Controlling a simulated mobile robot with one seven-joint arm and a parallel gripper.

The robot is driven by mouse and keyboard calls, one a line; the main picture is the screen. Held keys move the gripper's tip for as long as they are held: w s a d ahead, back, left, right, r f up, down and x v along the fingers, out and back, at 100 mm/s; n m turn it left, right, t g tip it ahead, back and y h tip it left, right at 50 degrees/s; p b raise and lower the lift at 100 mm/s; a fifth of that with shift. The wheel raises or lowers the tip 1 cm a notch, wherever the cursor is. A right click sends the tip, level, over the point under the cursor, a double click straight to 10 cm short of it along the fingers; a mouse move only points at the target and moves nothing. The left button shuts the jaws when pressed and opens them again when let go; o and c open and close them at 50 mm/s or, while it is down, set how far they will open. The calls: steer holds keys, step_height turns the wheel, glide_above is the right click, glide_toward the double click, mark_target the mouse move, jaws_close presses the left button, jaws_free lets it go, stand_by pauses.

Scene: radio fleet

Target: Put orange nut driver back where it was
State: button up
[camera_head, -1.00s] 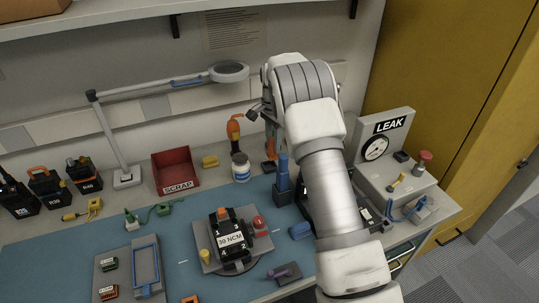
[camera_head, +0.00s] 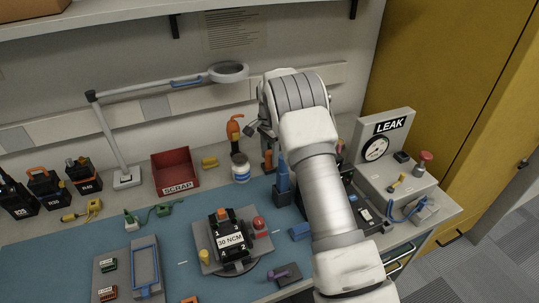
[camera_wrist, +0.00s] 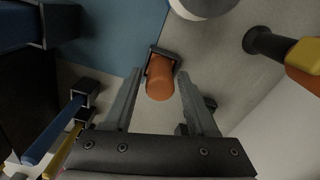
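The orange nut driver (camera_wrist: 160,80) shows its rounded orange handle in the wrist view, seen nearly end-on, with a dark square holder (camera_wrist: 163,56) at its far side. My gripper (camera_wrist: 160,104) is open, with one finger on each side of the handle and gaps visible between. In the head view, an orange upright piece (camera_head: 268,158) shows left of the blue holder, probably the same driver. My arm hides most of the gripper there. Whether the driver is fully seated in the holder cannot be told.
A blue-handled tool (camera_wrist: 52,132) and a yellow one (camera_wrist: 64,148) stand in neighbouring holders. A white jar (camera_head: 241,168) and an orange hooked tool (camera_head: 234,130) are close by on the left. The leak tester (camera_head: 385,155) stands right of my arm.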

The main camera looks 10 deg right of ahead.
mark_target(270, 153)
steer(key=shift+o, duration=0.4)
steer(key=shift+r, duration=0.35)
steer(key=s+r+n+t+p, duration=0.1)
steer(key=s+r, duration=0.2)
steer(key=r, duration=0.8)
steer(key=s+r+n, duration=0.2)
steer(key=s+r, duration=0.2)
steer(key=r, duration=0.7)
steer(key=s+r+n+t, duration=0.25)
steer(key=s+r, duration=0.45)
steer(key=s, duration=0.4)
steer(key=s+f+n+t, duration=0.2)
steer(key=s+n, duration=0.5)
steer(key=s, duration=1.5)
steer(key=shift+s+f, duration=0.2)
steer(key=shift+f, duration=0.2)
